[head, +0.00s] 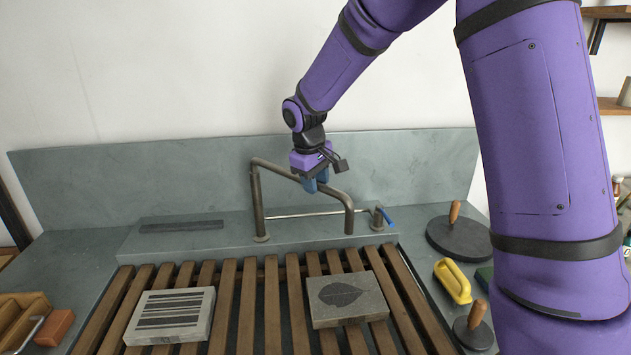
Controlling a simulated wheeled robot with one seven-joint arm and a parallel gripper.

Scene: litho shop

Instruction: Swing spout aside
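The spout (275,167) is a dark metal pipe in the head view. It rises from an upright post (257,205) on the back ledge, runs to the right and bends down at its outer end (349,218). My gripper (316,182) points down at the middle of the spout's upper run, with its blue fingertips overlapping the pipe. The fingers hide part of the pipe, and I cannot tell whether they are closed on it or only beside it. A small tap with a blue lever (387,216) stands right of the spout's end.
Below is a wooden slatted rack (236,300) with a striped stone block (171,315) and a leaf-marked stone (346,298). At right are a dark disc with wooden knob (459,238), a yellow-handled tool (453,281) and a smaller knobbed disc (474,331). A grey backsplash (120,180) stands behind.

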